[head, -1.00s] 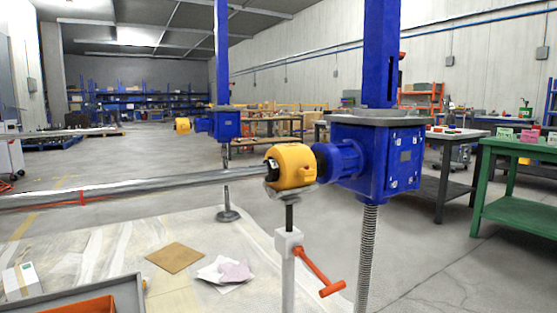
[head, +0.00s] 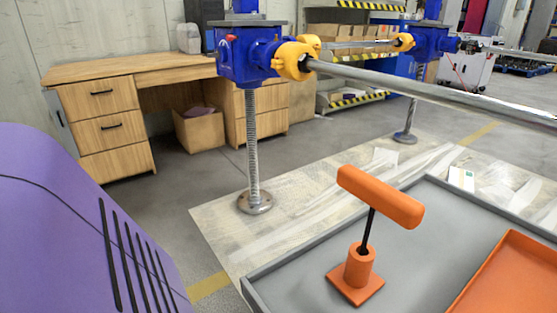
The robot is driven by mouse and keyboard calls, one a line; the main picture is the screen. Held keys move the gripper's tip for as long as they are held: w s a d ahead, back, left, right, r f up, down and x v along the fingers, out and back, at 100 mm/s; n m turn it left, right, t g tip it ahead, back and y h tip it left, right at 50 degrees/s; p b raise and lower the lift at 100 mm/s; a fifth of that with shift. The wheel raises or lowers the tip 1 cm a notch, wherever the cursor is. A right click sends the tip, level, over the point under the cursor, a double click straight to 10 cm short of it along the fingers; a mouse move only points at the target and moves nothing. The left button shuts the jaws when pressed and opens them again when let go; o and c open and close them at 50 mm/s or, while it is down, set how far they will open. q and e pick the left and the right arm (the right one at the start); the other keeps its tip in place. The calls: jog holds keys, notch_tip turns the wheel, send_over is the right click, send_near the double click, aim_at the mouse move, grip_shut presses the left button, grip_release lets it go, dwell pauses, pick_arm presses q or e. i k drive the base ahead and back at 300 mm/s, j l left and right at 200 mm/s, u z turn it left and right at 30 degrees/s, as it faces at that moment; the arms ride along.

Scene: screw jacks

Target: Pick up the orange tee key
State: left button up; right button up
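The orange tee key (head: 380,196) stands upright in the head view, right of centre. It has a thick orange crossbar on top and a thin black shaft. The shaft's lower end goes into an orange holder (head: 357,274) with a square base, which stands on a grey tray (head: 300,288). Neither of my grippers shows in the head view.
An orange bin (head: 517,280) lies in the tray at the right. Behind the tray, a blue screw jack (head: 243,55) with a long grey shaft (head: 440,91) spans the back. A purple rounded surface (head: 75,225) fills the lower left. A wooden desk (head: 110,100) stands behind.

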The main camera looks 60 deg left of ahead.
aim_at(405, 211)
jog(key=j+u, duration=0.1)
jog(key=u, duration=0.25)
jog(key=j+u, duration=0.1)
jog(key=u, duration=0.25)
